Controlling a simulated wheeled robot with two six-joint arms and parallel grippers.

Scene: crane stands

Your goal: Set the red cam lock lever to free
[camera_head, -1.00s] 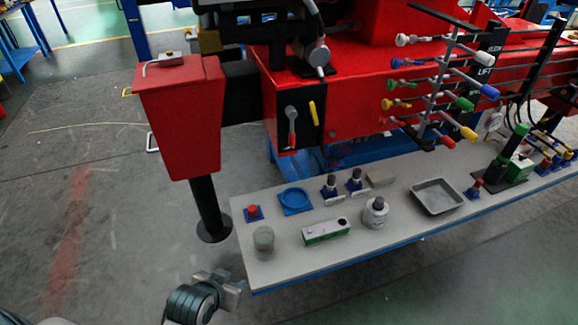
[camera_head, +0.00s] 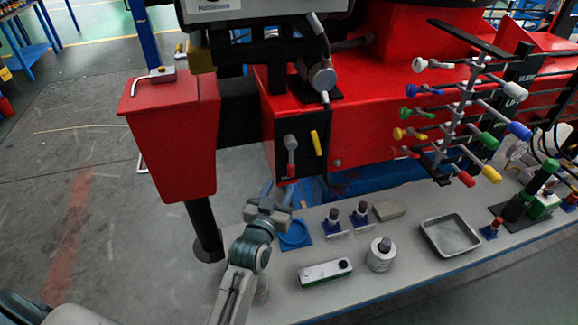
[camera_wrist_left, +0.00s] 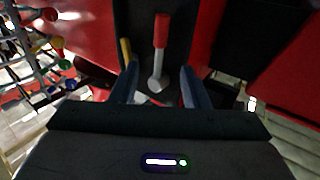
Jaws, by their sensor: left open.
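The red cam lock lever (camera_head: 291,158) is on a black panel on the red crane body. In the head view its grey pivot is at the top and its red tip hangs down. In the left wrist view the lever (camera_wrist_left: 161,45) shows with its red grip at the top of the picture, ahead of and between my fingers. My left gripper (camera_head: 275,194) is just below the lever in the head view. My right gripper is not in view.
A yellow lever (camera_head: 316,143) is close beside the red one. The coloured valve levers (camera_head: 455,120) stand to the right. A grey bench (camera_head: 335,300) below holds a blue dish (camera_head: 296,236), a green-white box (camera_head: 325,272) and a metal tray (camera_head: 450,236). A red outrigger (camera_head: 172,145) is left.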

